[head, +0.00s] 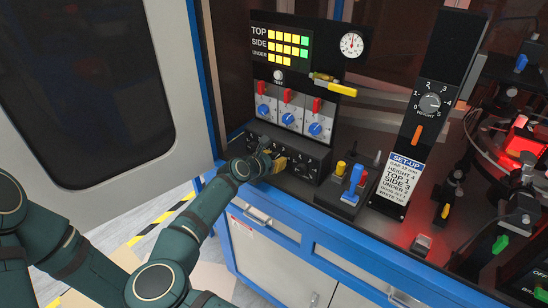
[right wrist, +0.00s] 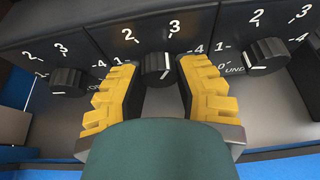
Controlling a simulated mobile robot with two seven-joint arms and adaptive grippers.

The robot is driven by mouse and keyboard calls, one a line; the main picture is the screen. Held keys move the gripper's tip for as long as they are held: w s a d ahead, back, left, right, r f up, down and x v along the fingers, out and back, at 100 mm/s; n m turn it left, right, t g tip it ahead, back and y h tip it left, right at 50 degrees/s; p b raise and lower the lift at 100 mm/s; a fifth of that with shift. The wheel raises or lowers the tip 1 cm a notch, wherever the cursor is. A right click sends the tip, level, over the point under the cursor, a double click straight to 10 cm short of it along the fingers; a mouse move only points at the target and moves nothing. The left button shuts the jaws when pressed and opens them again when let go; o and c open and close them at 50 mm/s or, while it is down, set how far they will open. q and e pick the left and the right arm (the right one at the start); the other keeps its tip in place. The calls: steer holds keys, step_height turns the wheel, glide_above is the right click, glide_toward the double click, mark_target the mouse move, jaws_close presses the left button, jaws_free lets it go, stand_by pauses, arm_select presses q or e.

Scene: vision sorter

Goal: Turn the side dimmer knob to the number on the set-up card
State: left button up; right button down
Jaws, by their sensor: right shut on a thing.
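The set-up card (head: 404,180) stands on the bench in the head view; its SIDE line reads 3. The dimmer panel (head: 292,158) is a dark box with a row of knobs. My right gripper (head: 272,162) is at this panel. In the right wrist view its yellow fingers (right wrist: 157,88) are shut on the middle black knob (right wrist: 155,66), one on each side. My left gripper is not in view.
Neighbouring knobs sit close by, one to the left (right wrist: 68,80) and one to the right (right wrist: 267,55). Above the panel are red and blue switches (head: 289,109) and a TOP, SIDE, UNDER light display (head: 283,47). A block with coloured buttons (head: 346,187) stands to the right.

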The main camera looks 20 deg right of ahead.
stand_by(0.4)
steer(key=c, duration=0.6)
jaws_free()
steer(key=shift+w+d, duration=0.1)
steer(key=shift+d, duration=0.05)
steer(key=v, duration=0.7)
steer(key=shift+a+r, duration=0.15)
steer(key=shift+a, duration=0.15)
